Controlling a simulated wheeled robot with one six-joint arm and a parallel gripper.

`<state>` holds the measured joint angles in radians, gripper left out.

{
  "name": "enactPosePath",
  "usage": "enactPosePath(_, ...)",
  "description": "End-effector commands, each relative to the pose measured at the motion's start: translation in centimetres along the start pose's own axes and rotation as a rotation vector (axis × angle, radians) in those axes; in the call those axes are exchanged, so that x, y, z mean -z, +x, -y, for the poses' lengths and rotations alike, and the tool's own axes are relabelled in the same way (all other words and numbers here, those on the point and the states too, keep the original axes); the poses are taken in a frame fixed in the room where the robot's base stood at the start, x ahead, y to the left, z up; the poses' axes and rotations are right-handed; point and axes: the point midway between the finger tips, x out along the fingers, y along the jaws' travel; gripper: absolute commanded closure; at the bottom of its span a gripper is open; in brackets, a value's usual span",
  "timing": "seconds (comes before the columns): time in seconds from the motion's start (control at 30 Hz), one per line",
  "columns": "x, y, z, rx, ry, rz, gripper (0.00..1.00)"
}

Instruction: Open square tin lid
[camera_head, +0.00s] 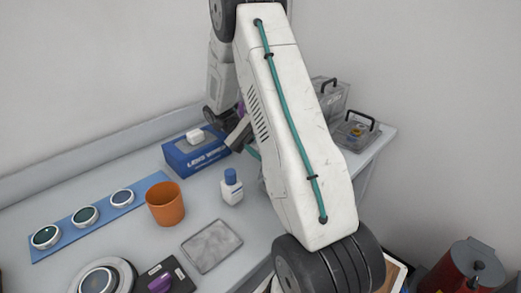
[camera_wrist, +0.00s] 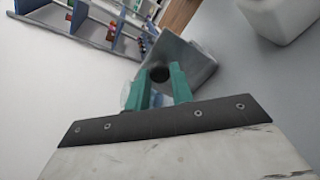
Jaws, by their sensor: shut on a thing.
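My gripper (camera_wrist: 160,84) shows in the wrist view with its two teal fingers shut on a dark round knob (camera_wrist: 159,74). The knob appears to belong to the grey square tin (camera_wrist: 196,64) just beyond the fingertips. I cannot tell the lid's edge from the tin's body, or whether there is a gap between them. In the head view my white arm covers the tin and most of the gripper; only a bit of teal shows beside the arm.
On the bench stand a blue box (camera_head: 196,152), an orange cup (camera_head: 165,204), a blue-capped bottle (camera_head: 231,187), a grey square plate (camera_head: 211,245) and a blue strip (camera_head: 84,220) with round discs. Clear cases with black handles (camera_head: 355,131) stand right of my arm. A red canister (camera_head: 467,272) is at lower right.

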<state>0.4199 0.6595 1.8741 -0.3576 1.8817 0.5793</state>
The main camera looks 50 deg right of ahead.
Motion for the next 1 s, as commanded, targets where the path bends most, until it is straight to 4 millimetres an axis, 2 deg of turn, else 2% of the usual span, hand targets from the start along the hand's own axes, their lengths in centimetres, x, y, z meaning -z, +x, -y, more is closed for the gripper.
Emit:
enactPosePath(0.53, 0.22, 0.23, -0.13, -0.009, -0.002, 0.030, 1.00)
enactPosePath(0.57, 0.23, 0.24, -0.13, -0.009, -0.002, 0.030, 0.69)
enactPosePath(0.6, 0.24, 0.24, -0.14, -0.009, -0.001, 0.029, 0.58)
enactPosePath(0.63, 0.24, 0.24, -0.14, -0.009, -0.001, 0.029, 0.55)
enactPosePath(1.0, -0.20, -0.03, -0.52, -0.010, 0.000, 0.023, 0.55)
